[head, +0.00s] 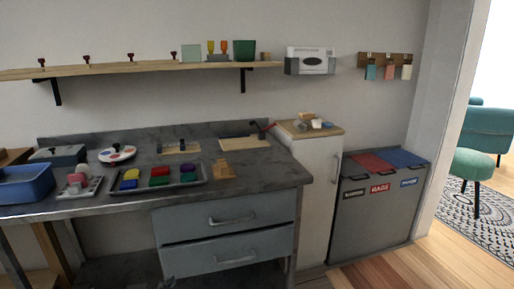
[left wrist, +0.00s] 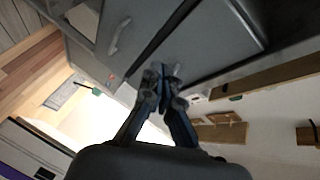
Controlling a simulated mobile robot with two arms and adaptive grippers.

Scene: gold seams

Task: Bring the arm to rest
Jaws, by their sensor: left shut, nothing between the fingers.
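My left gripper (left wrist: 166,74) shows in the left wrist view, with its dark fingers together and nothing between them. Its view is tilted, with grey drawer fronts (left wrist: 125,30) and a grey worktop (left wrist: 205,35) beyond the fingertips. I cannot make out the left arm clearly in the head view. My right gripper is in neither view.
In the head view, the grey worktop (head: 225,155) carries a tray of coloured blocks (head: 205,180), a blue bin (head: 25,184) and a white plate (head: 117,154). A shelf (head: 120,70) hangs above. Sorting bins (head: 375,205) stand right; wooden floor (head: 440,255) is clear.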

